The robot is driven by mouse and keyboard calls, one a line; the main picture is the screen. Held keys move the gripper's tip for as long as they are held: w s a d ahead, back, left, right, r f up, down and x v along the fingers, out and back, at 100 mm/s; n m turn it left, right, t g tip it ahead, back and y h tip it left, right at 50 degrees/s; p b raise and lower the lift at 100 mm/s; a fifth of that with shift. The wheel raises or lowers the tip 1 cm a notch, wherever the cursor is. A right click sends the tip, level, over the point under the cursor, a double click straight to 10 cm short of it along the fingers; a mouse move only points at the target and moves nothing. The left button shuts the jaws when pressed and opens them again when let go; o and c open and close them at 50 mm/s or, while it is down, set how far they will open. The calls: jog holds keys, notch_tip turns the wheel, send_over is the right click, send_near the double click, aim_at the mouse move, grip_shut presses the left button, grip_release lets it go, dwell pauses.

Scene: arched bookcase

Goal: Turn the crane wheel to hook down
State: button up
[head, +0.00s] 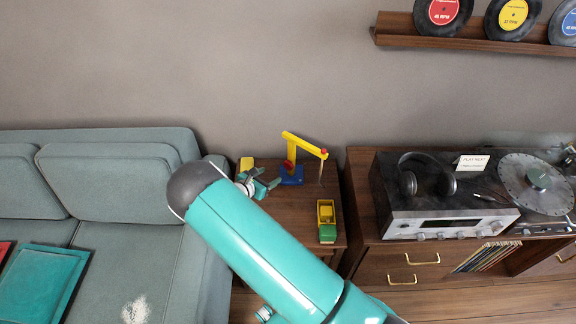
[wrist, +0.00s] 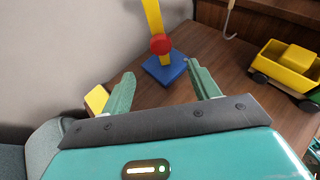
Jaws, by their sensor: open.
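A toy crane with a yellow mast and jib (head: 305,144) stands on a blue base (head: 291,175) on the wooden side table. Its red wheel (wrist: 161,44) is on the mast just above the blue base, in the wrist view. The hook (wrist: 229,24) hangs on a pale line at the top of the wrist view, above the tabletop. My gripper (wrist: 160,86) is open and empty. Its two fingers point towards the crane, with the wheel and base ahead of and between them. In the head view my gripper (head: 268,184) is just left of the crane, partly behind my arm.
A yellow and green toy truck (head: 326,215) stands at the table's right front. A yellow block (head: 246,164) lies left of the crane. A sofa (head: 110,190) is on the left; a cabinet with a record player (head: 537,182) and headphones (head: 408,182) is on the right.

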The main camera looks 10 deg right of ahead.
aim_at(287, 166)
jog(key=x, duration=1.3)
jog(key=shift+d, duration=0.1)
jog(key=c, duration=1)
